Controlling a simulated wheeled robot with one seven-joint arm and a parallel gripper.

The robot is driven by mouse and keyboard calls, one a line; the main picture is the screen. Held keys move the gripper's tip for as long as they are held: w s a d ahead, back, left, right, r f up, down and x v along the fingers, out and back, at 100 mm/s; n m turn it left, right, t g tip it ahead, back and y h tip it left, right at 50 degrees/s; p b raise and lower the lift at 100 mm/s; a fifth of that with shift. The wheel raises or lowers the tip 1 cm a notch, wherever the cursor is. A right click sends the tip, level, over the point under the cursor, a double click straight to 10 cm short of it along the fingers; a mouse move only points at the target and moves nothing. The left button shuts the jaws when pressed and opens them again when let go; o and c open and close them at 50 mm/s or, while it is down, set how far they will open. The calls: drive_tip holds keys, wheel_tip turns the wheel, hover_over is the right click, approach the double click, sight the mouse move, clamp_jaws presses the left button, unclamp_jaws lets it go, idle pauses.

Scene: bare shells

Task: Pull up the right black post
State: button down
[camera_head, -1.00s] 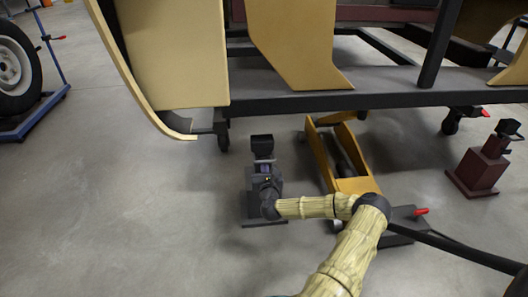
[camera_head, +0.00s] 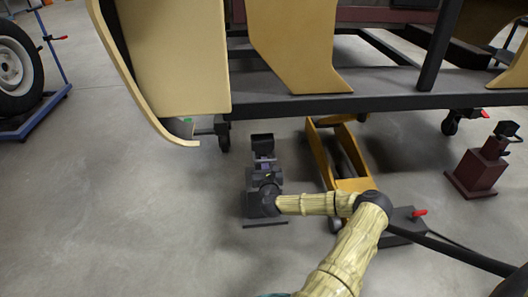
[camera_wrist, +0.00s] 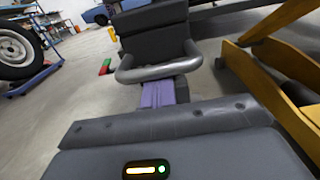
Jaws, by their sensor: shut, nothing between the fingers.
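A dark stand (camera_head: 250,208) stands on the floor left of the yellow jack, with a black post top (camera_head: 262,140) above it. In the wrist view the black post (camera_wrist: 152,25) has a grey loop handle (camera_wrist: 188,62) on its near side. My gripper (camera_wrist: 160,92), with purple fingers, is shut and empty; its fingertips are at or just under the handle bar. I cannot tell whether they touch it. My wrist hides much of the stand in the head view. At the far right, a dark red stand (camera_head: 476,170) also carries a black post (camera_head: 507,129), away from my gripper.
A yellow floor jack (camera_head: 325,160) with a red-tipped lever stands close on the right of the dark stand. A vehicle shell on a dark wheeled frame (camera_head: 300,102) spans the space behind. A wheel on a blue rack (camera_head: 48,112) is far left.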

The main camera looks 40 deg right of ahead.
drive_tip(key=shift+r+p, duration=2)
drive_tip(key=shift+r, duration=0.8)
drive_tip(key=shift+s+d+r+p, duration=0.1)
drive_tip(key=shift+r+p, duration=0.55)
drive_tip(key=shift+r, duration=0.2)
drive_tip(key=shift+r+p, duration=0.9)
drive_tip(key=shift+r, duration=0.3)
drive_tip(key=shift+f+b, duration=1.05)
drive_tip(key=shift+f, duration=0.4)
drive_tip(key=p+v, duration=0.2)
drive_tip(key=v, duration=0.7)
